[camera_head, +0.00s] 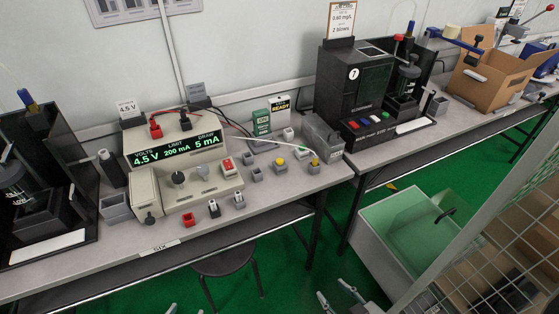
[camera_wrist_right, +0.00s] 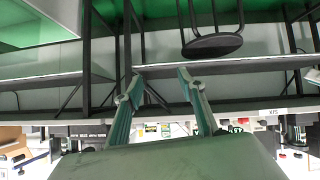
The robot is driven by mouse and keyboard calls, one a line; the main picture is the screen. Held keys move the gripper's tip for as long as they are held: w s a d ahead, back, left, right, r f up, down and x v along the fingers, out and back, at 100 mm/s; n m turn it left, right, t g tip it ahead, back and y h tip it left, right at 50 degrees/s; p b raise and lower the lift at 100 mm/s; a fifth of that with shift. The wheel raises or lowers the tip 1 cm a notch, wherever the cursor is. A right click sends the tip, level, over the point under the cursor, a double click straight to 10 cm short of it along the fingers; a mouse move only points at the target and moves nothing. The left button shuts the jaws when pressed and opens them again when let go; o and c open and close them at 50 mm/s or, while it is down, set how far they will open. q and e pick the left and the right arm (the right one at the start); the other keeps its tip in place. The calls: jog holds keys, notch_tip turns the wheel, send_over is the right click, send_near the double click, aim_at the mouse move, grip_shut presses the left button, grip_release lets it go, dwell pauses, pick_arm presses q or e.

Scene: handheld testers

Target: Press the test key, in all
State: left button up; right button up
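No part is clearly labelled as the test key at this size. The power supply (camera_head: 178,165) on the bench reads 4.5 V, 200 mA and 5 mA, and has a red switch (camera_head: 227,167) at its right. A black machine (camera_head: 354,85) marked 7 has a row of coloured keys (camera_head: 369,121) on its front. My right gripper (camera_head: 336,294) is low in front of the bench, away from these, with its fingers apart and empty; it also shows in the right wrist view (camera_wrist_right: 158,84). Only a bit of my left gripper (camera_head: 173,308) shows at the bottom edge.
Small grey blocks, one with a yellow top (camera_head: 280,163), stand on the bench (camera_head: 265,206). Wires run from the supply to a block. A stool (camera_head: 223,261) stands below. A pale green-lined bin (camera_head: 405,233) and a wire-mesh cage (camera_head: 490,220) are at right.

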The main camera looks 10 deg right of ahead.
grip_shut()
dwell(1.1)
